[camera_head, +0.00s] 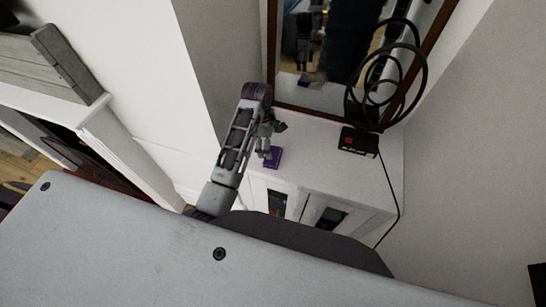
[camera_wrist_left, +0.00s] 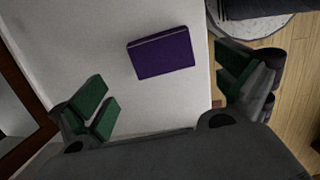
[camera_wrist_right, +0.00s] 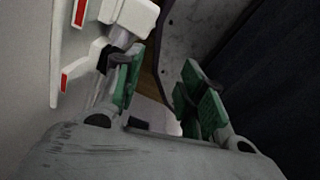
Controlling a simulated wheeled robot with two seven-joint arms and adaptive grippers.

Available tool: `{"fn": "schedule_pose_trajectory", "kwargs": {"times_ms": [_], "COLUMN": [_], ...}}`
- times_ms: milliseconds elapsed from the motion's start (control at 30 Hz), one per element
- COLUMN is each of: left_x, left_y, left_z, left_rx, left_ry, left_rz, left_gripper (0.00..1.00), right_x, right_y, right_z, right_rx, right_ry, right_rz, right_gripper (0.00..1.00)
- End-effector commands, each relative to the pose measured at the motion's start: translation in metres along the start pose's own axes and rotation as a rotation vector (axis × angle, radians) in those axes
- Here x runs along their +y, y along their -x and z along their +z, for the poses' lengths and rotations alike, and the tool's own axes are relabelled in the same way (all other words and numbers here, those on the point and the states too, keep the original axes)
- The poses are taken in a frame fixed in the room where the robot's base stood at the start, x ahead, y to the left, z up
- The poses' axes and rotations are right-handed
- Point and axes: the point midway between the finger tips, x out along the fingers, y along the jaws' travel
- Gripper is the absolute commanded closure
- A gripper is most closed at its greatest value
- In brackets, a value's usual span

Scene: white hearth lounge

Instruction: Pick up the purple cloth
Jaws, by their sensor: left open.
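The purple cloth (camera_head: 272,157) is a small folded rectangle lying on the white cabinet top, near its front edge. It also shows in the left wrist view (camera_wrist_left: 162,54), fully visible, flat and with nothing touching it. My left gripper (camera_head: 268,132) is above the cabinet top beside the cloth. In the left wrist view its green-padded fingers (camera_wrist_left: 168,88) are wide apart and empty, with the cloth beyond them. My right gripper (camera_wrist_right: 163,92) shows only in its own wrist view, its green pads apart with nothing between them, away from the cloth.
A black box (camera_head: 359,141) and a black coiled ring sculpture (camera_head: 388,75) stand on the cabinet (camera_head: 330,165) to the right. A wood-framed mirror (camera_head: 345,113) rises behind. A white fireplace surround (camera_head: 120,140) is at left. White and red parts (camera_wrist_right: 128,17) are close to my right gripper.

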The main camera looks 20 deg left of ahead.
Motion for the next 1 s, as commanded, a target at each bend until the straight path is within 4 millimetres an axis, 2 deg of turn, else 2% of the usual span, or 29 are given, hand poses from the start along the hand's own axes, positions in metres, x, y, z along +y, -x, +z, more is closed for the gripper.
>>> {"fn": "schedule_pose_trajectory", "kwargs": {"times_ms": [200, 667, 1000], "left_x": [-0.001, -0.001, -0.002], "left_y": [-0.016, -0.020, -0.052], "left_z": [0.000, 0.000, 0.002], "left_rx": [0.000, 0.000, 0.001], "left_ry": [0.000, 0.000, 0.000], "left_rz": [-0.002, -0.001, -0.002], "left_gripper": [0.00, 0.00, 0.00], "right_x": [-0.002, -0.002, -0.002], "right_y": [0.001, 0.002, 0.010], "right_z": [-0.001, -0.001, -0.001], "right_rx": [0.000, 0.000, 0.000], "right_ry": [-0.001, -0.001, -0.001], "right_rz": [-0.002, -0.002, -0.002], "right_gripper": [0.60, 0.60, 0.60]}}
